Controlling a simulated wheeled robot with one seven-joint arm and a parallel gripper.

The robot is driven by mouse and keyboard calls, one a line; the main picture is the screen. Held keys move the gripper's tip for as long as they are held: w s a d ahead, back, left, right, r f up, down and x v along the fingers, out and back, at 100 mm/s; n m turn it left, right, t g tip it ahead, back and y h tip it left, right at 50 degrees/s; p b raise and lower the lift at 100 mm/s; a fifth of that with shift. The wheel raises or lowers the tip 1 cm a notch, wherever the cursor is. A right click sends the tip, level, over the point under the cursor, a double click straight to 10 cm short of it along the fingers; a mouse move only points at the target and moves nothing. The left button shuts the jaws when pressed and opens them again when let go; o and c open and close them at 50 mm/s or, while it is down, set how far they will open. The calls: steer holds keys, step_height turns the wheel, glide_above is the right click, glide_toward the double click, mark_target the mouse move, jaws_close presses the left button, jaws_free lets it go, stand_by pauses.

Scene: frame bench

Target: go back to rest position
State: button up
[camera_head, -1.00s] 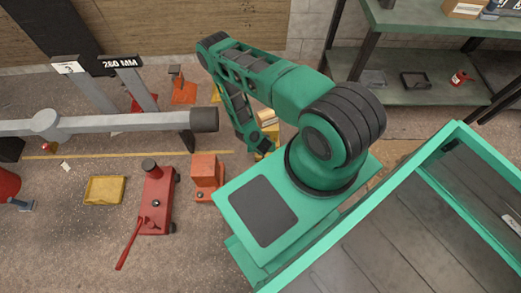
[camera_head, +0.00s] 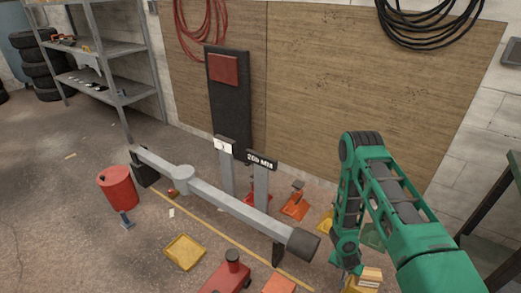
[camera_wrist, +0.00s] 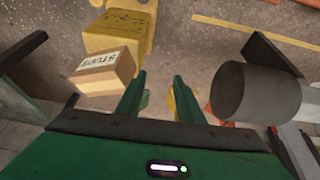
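My green arm (camera_head: 405,215) is folded, with its elbow raised and its forearm hanging down at the right of the head view. My gripper is at the lower end of the forearm, where its fingers are hard to make out in the head view. Nothing is held. A cardboard box (camera_wrist: 103,72) with a printed label sits left of the fingers, beside a yellow block (camera_wrist: 118,33).
A grey beam (camera_head: 225,197) with a dark round end (camera_head: 303,243) lies left of my arm; that end shows close right of the fingers in the wrist view (camera_wrist: 243,95). Orange stands (camera_head: 296,205), a red drum (camera_head: 118,188) and a yellow tray (camera_head: 184,252) are on the floor. Open floor lies left.

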steer(key=w+a+r+n, duration=0.1)
steer(key=w+r, duration=0.3)
steer(key=r, duration=0.9)
steer(key=w+a+r, duration=0.1)
steer(key=w+r, duration=0.3)
steer(key=r, duration=0.8)
steer(key=s+a+r+n+y, duration=0.1)
steer(key=s+r, duration=0.2)
steer(key=r, duration=0.8)
steer(key=s+a+r+n+y, duration=0.1)
steer(key=s+r, duration=0.1)
steer(key=r, duration=1)
steer(key=s+a+r+n+t, duration=0.1)
steer(key=s+a+r+n, duration=0.25)
steer(key=s+r, duration=1.1)
steer(key=s+d+f+m+g, duration=0.1)
steer(key=s+d+m+g, duration=0.1)
steer(key=s+d, duration=0.4)
steer(key=s+d+f+m+g+y, duration=0.1)
steer(key=s+d+m, duration=0.3)
steer(key=s, duration=0.7)
steer(key=shift+s+d+g, duration=0.25)
steer(key=shift+d+g, duration=0.55)
steer(key=shift+d, duration=0.15)
